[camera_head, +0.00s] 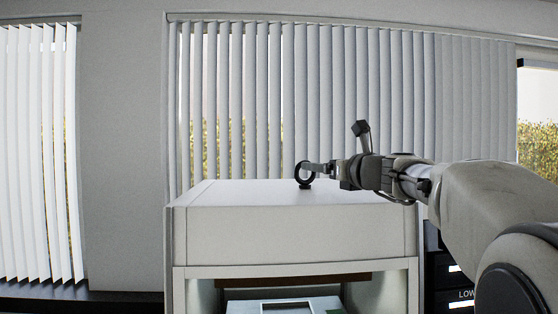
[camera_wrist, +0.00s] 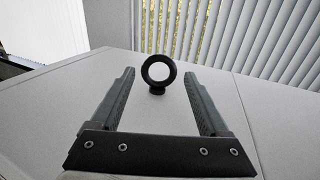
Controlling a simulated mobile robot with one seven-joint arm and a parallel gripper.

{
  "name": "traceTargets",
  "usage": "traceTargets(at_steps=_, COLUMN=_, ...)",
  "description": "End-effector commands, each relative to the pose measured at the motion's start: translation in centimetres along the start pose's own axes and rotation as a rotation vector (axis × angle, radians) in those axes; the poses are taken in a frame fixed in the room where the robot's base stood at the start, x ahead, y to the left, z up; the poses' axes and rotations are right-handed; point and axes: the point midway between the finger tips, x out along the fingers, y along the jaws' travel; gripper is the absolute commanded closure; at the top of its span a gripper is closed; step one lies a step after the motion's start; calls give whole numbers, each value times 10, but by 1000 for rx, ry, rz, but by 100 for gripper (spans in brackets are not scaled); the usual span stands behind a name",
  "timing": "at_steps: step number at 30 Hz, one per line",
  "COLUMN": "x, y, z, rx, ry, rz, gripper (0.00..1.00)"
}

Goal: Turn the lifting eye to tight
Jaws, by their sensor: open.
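The lifting eye (camera_head: 305,174) is a black ring on a short round base, standing upright on the white top of the press (camera_head: 250,192). In the wrist view the lifting eye (camera_wrist: 158,72) faces the camera, its hole showing, centred between and just beyond the two finger tips. My gripper (camera_head: 320,170) comes in from the right, nearly level, with its tips close beside the ring. In the wrist view my gripper (camera_wrist: 159,82) is open, with a wide gap to either side of the ring. I cannot tell whether the base is seated fully.
The press top (camera_wrist: 155,120) is flat and otherwise clear. Below it is an open bay (camera_head: 290,295) with a light grey block inside. Dark equipment with labels (camera_head: 460,285) stands at the right. Window blinds (camera_head: 340,100) hang behind.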

Motion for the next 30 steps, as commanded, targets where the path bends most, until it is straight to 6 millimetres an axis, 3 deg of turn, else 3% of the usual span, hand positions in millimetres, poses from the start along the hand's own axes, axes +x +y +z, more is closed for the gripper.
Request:
traceTargets(at_steps=6, x=43, y=0, z=2, rx=0, ry=2, rz=0, gripper=21)
traceTargets(at_steps=13, x=74, y=0, z=2, rx=0, ry=0, rz=-1, gripper=21)
traceTargets(at_steps=18, x=84, y=0, z=1, rx=0, ry=0, rz=0, gripper=21)
traceTargets(at_steps=27, x=86, y=0, z=0, rx=0, ry=0, rz=-1, gripper=21)
traceTargets(at_steps=30, x=86, y=0, z=0, rx=-1, ry=0, rz=-1, gripper=35)
